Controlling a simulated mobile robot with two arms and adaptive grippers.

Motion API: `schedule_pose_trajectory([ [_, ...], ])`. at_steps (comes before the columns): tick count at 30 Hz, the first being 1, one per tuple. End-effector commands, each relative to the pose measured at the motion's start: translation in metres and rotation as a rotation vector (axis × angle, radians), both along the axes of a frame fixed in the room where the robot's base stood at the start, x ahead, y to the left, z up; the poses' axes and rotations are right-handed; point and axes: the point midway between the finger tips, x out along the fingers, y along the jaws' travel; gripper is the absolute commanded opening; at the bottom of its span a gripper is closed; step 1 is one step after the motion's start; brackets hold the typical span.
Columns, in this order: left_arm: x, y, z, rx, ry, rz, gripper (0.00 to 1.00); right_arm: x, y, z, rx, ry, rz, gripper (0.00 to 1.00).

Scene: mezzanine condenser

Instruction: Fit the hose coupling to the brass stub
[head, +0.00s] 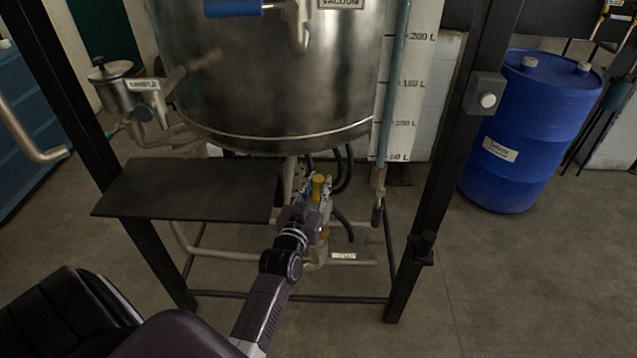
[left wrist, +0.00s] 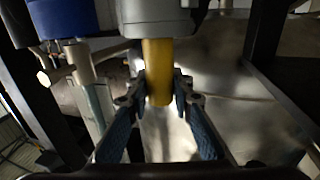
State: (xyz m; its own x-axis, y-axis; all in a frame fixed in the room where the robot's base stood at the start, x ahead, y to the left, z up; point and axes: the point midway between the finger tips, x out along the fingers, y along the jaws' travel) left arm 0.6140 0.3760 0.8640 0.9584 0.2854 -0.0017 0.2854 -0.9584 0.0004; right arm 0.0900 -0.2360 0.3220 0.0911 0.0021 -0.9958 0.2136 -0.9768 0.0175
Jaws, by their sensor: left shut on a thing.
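My left gripper (head: 316,196) reaches in under the steel vessel. Its blue-padded fingers (left wrist: 158,95) are shut on a yellow cylindrical piece (left wrist: 158,62), one on each side. In the left wrist view this piece joins a grey body (left wrist: 155,20) at the top edge. The yellow piece also shows in the head view (head: 318,183), at the fingertips. I cannot tell for certain whether it is part of the hose coupling. A small brass-coloured fitting (head: 325,232) shows just below the gripper, partly hidden; I cannot tell whether it is the brass stub. My right gripper is out of view.
The steel vessel (head: 265,85) hangs above in a dark frame. A dark shelf plate (head: 185,192) lies left of my gripper. Black hoses (head: 344,170) and pipework (head: 210,251) crowd the space around it. A blue drum (head: 530,130) stands at the right on open floor.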

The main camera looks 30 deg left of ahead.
Motion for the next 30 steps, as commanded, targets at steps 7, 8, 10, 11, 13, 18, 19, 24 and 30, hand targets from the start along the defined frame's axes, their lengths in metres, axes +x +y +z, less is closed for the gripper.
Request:
schedule_pose_trajectory([
  [7,0.0,0.0,-0.005,0.001,-0.005,0.0,0.0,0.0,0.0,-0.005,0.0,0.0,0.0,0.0],
  [8,0.0,0.0,-0.006,0.002,-0.005,0.0,0.0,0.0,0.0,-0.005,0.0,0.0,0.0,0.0],
  [10,0.0,0.0,-0.007,0.002,-0.005,0.0,0.0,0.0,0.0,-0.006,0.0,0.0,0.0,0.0],
  [11,0.0,0.0,-0.008,0.002,-0.004,0.0,0.0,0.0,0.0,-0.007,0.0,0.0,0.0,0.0],
  [13,0.0,0.0,-0.01,0.002,-0.004,0.0,0.0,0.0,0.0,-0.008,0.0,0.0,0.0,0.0],
  [18,0.0,0.0,-0.014,0.002,-0.004,0.0,0.0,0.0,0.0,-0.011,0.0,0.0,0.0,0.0],
  [19,0.0,0.0,-0.015,0.002,-0.004,0.0,0.0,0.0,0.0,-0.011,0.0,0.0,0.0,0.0],
  [24,0.0,0.0,-0.019,0.002,-0.004,0.0,0.0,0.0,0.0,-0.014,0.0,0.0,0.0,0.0],
  [30,0.0,0.0,-0.024,0.002,-0.004,0.0,0.0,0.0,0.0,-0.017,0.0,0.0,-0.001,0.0],
])
